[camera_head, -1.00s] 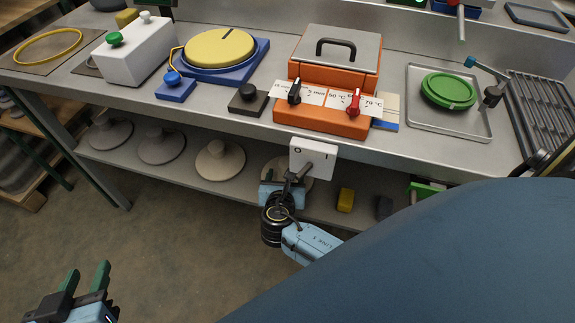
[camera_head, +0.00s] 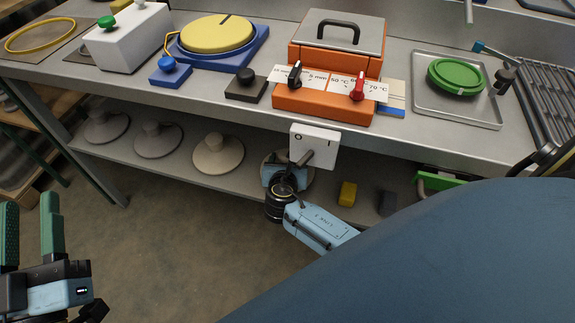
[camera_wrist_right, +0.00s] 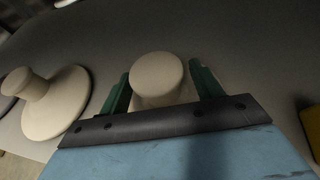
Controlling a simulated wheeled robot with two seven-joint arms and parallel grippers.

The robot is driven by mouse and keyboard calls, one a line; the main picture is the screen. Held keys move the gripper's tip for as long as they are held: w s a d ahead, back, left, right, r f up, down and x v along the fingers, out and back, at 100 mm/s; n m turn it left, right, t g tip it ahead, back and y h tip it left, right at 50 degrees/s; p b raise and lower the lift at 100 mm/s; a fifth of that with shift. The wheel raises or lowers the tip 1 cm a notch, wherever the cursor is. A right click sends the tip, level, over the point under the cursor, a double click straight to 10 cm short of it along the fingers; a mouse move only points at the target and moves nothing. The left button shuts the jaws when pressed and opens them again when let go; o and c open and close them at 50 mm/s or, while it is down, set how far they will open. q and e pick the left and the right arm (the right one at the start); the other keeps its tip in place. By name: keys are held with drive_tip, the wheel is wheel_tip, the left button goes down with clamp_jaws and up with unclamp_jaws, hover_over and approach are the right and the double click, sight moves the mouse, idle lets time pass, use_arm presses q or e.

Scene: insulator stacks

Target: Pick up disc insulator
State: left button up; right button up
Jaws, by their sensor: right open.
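Several beige disc insulators, each a flat disc with a raised knob, stand in a row on the lower shelf: one at the left (camera_head: 107,127), one beside it (camera_head: 158,140) and a paler one (camera_head: 217,155). A further insulator is mostly hidden behind my right gripper (camera_head: 284,172). In the right wrist view its knob (camera_wrist_right: 157,75) lies between the two green fingers of my right gripper (camera_wrist_right: 161,88), with visible gaps, so they are open around it. Another insulator (camera_wrist_right: 55,103) stands left of it. My left gripper (camera_head: 30,210) is open and empty at the lower left, away from the shelf.
The orange heater box (camera_head: 325,97) stands on the bench above, with a white switch plate (camera_head: 316,146) hanging close over my right gripper. A yellow block (camera_head: 348,193) and a dark block (camera_head: 387,203) lie to the right on the lower shelf. A green lid (camera_head: 455,76) sits on a tray.

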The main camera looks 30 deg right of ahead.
clamp_jaws()
drive_tip(key=shift+w+r, duration=0.1)
drive_tip(key=shift+r, duration=0.05)
idle(0.4)
drive_tip(key=shift+r, duration=0.1)
